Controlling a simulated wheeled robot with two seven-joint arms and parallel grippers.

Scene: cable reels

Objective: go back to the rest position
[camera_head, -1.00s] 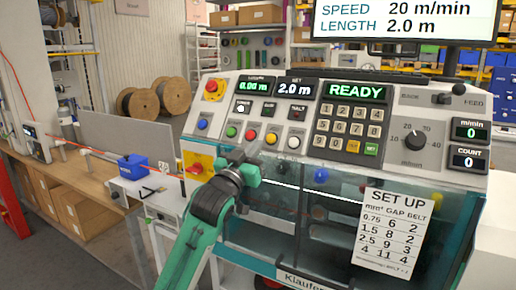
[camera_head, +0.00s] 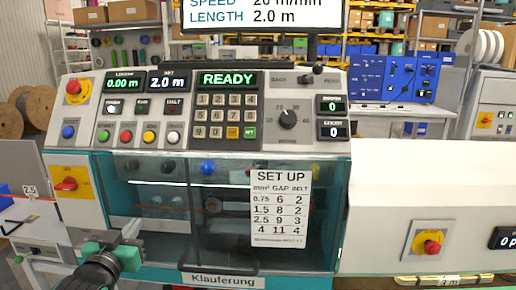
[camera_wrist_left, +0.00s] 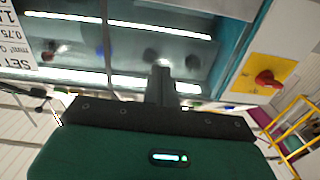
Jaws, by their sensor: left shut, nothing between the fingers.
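My left gripper (camera_head: 92,247) is at the lower left of the head view, in front of the cable machine, below its red-and-yellow switch (camera_head: 66,184). Its fingers are shut together and hold nothing. In the left wrist view the shut fingers (camera_wrist_left: 163,84) point toward the machine's clear front window (camera_wrist_left: 120,45), apart from it as far as I can tell. The machine's control panel (camera_head: 150,145) shows READY, 0.00 m and 2.0 m. My right gripper is in neither current view.
A set-up card (camera_head: 279,208) hangs on the window. Wooden cable reels (camera_head: 35,105) stand at the back left. Shelves with boxes line the back.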

